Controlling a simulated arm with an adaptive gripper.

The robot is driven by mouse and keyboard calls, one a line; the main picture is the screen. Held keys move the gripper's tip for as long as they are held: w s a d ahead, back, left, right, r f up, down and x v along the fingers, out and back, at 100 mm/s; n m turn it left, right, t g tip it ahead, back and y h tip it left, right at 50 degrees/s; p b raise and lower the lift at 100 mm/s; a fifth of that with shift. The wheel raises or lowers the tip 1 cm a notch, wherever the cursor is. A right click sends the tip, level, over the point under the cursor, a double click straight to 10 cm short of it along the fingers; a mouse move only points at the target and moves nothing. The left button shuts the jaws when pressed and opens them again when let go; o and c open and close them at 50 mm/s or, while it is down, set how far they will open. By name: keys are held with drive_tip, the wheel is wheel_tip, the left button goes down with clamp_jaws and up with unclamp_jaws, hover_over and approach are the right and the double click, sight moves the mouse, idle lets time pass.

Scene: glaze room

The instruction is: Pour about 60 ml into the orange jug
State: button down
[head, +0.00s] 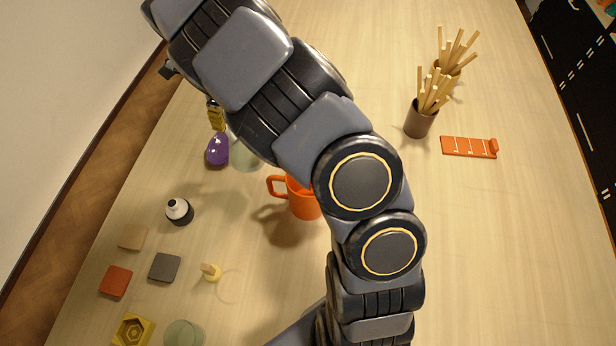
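The orange jug (304,203) stands upright on the table near the middle of the head view. Its handle points left, and my arm covers its right side and part of its rim. How much is in it cannot be made out. My arm crosses above the table from the bottom right to the top left. A small dark piece (169,70) beside the arm at the upper left may belong to my gripper. Its fingertips are not clearly visible, and whether it holds anything cannot be told. A clear, pale greenish vessel (246,160) is partly hidden below the arm.
A purple egg-shaped object (217,152) lies below a ribbed yellow piece (216,116). A black-and-white bottle (179,211), small tiles (164,267) and a yellow hexagonal block (133,331) are at left. Brown stick holders (420,120) and an orange marked strip (467,147) are at right.

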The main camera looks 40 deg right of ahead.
drive_tip(key=shift+w+d+f+g+h+b, duration=0.1)
drive_tip(key=shift+w+f+g+h+b, duration=0.05)
drive_tip(key=shift+f+g+h+b, duration=0.3)
drive_tip(key=shift+w+f+g+h+b, duration=0.15)
drive_tip(key=shift+f+g+h, duration=0.1)
drive_tip(key=shift+f+g, duration=0.25)
